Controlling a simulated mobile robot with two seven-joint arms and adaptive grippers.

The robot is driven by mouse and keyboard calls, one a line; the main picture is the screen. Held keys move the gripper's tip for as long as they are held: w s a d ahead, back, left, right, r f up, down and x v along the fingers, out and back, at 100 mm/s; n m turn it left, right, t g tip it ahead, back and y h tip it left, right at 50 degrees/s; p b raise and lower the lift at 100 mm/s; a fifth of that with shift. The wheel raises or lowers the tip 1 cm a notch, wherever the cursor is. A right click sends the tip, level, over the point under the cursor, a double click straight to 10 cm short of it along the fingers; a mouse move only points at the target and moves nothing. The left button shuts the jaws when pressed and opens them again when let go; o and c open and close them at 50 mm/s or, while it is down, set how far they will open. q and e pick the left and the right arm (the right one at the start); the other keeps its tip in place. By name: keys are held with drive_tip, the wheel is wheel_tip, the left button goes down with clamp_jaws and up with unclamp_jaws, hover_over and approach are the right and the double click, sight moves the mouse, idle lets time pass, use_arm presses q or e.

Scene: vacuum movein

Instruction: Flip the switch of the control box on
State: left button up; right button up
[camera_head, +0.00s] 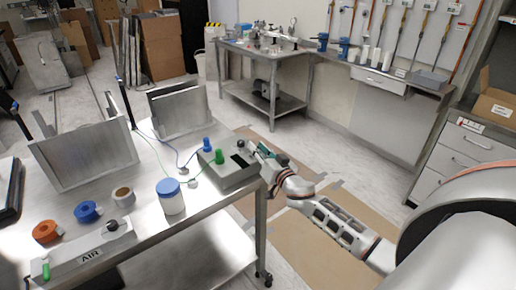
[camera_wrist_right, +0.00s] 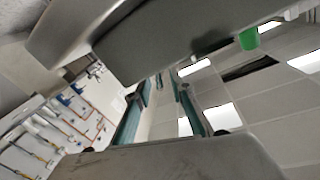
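The grey control box (camera_head: 232,175) sits at the right end of the metal table, with a blue and a green plug on top and dark recesses in its upper face. A small dark knob (camera_head: 241,145) is at its far right corner; I cannot tell if it is the switch or how it is set. My right gripper (camera_head: 262,151) is beside that corner. In the right wrist view the teal fingers (camera_wrist_right: 160,88) are apart with nothing between them, and the box (camera_wrist_right: 165,35) fills the top. Contact is unclear. My left gripper is not in view.
The metal table (camera_head: 140,255) also holds a box marked AIR (camera_head: 85,250), a blue-lidded jar (camera_head: 171,198), tape rolls (camera_head: 88,211) and upright metal panels (camera_head: 85,153). Thin cables run to the control box. Floor is open beyond the table, before a second table (camera_head: 265,52).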

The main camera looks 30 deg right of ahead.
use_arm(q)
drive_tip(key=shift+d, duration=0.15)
use_arm(e)
drive_tip(key=shift+w, duration=0.1)
